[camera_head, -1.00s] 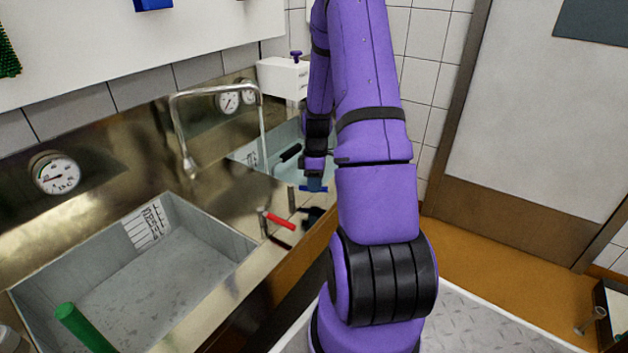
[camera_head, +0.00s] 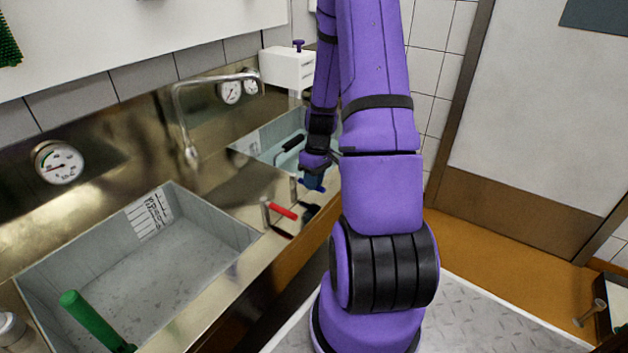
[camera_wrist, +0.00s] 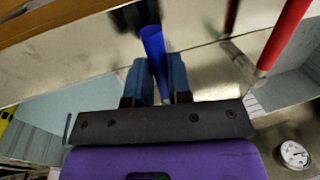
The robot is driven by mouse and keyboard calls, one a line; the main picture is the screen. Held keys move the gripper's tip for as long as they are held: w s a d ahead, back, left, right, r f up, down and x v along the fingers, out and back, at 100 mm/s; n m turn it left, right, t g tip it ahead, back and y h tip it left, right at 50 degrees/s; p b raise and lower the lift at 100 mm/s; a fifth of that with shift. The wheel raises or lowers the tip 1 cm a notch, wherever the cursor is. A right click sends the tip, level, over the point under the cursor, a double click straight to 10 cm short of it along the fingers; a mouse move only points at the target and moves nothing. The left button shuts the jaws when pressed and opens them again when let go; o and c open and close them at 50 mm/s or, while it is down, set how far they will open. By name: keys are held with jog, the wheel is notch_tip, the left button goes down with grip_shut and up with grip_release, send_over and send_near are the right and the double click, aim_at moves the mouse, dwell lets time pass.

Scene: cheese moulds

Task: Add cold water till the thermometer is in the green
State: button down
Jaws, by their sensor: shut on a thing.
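My gripper (camera_head: 314,184) is at the counter's front edge, between the two basins. Its fingers are closed around the blue tap lever (camera_wrist: 153,45), which stands between them in the wrist view; in the head view the gripper mostly hides it. The red tap lever (camera_head: 282,211) is left of it, and also shows in the wrist view (camera_wrist: 285,33). A round dial thermometer (camera_head: 58,162) is on the steel back wall above the left basin (camera_head: 240,250). Its needle points left; the colour there is too small to tell. The spout (camera_head: 190,152) shows no clear stream.
The right basin (camera_head: 255,150) holds pale bluish liquid and a black-handled thing (camera_head: 293,142). A green-handled tool (camera_head: 90,318) leans in the left basin. A white box (camera_head: 286,68) stands at the back.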

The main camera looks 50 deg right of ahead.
jog(key=c, duration=1.1)
grip_release()
jog(key=shift+o, duration=0.2)
notch_tip(320, 180, up, 11)
jog(key=d, duration=0.2)
jog(key=shift+f, duration=0.2)
jog(key=shift+w, duration=0.1)
